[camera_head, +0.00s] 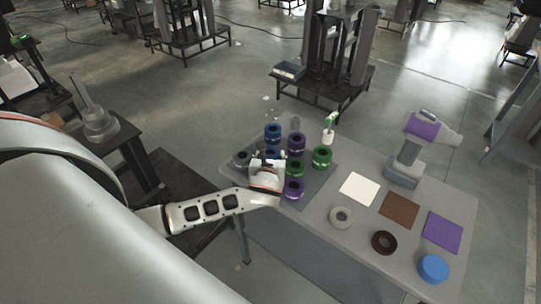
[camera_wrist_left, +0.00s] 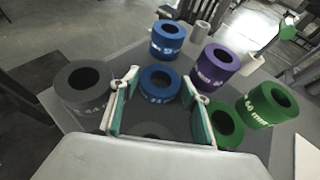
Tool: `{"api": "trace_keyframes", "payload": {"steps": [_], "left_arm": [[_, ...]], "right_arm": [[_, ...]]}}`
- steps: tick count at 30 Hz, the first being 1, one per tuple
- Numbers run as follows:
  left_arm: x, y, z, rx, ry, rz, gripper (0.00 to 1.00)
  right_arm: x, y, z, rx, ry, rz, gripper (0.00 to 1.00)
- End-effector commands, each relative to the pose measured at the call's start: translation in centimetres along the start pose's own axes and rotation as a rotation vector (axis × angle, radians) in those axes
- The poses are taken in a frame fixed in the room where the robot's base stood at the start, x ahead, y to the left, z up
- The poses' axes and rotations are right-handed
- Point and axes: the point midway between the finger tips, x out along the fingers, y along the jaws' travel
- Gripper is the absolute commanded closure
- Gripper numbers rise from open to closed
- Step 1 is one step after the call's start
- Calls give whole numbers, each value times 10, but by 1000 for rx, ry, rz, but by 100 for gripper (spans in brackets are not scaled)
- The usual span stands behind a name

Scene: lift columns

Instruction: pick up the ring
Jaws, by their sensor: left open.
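Several rings stand on a dark mat (camera_head: 318,187) on the table, and the task does not tell which one is meant. They include a grey ring (camera_head: 241,159), a far blue ring (camera_head: 273,132), a purple ring (camera_head: 295,144), a green ring (camera_head: 322,157) and a near purple ring (camera_head: 293,189). My left gripper (camera_head: 268,165) is over the mat among them. In the left wrist view its open fingers (camera_wrist_left: 167,88) frame a nearer blue ring (camera_wrist_left: 160,84), with a grey ring (camera_wrist_left: 84,88) to the left. A dark ring between the fingers is mostly hidden. My right gripper is not seen.
White (camera_head: 360,189), brown (camera_head: 399,210) and purple (camera_head: 442,231) squares lie on the table at right. A grey device (camera_head: 404,168) stands behind.

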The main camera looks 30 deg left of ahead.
Motion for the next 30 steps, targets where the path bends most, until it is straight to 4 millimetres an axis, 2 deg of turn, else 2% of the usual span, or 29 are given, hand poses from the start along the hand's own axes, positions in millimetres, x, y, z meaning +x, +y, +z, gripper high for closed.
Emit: {"api": "trace_keyframes", "payload": {"steps": [3,6,7,20,26,30], "left_arm": [[0,0,0,0,0,0,54],[0,0,0,0,0,0,80],[0,0,0,0,0,0,82],[-3,0,6,-1,-2,1,82],[-14,0,30,-3,-3,-2,82],[-29,-1,62,-6,-5,-3,82]], "right_arm": [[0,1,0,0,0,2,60],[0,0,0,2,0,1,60],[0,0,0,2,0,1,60],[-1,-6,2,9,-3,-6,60],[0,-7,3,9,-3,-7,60],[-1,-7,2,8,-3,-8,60]]}}
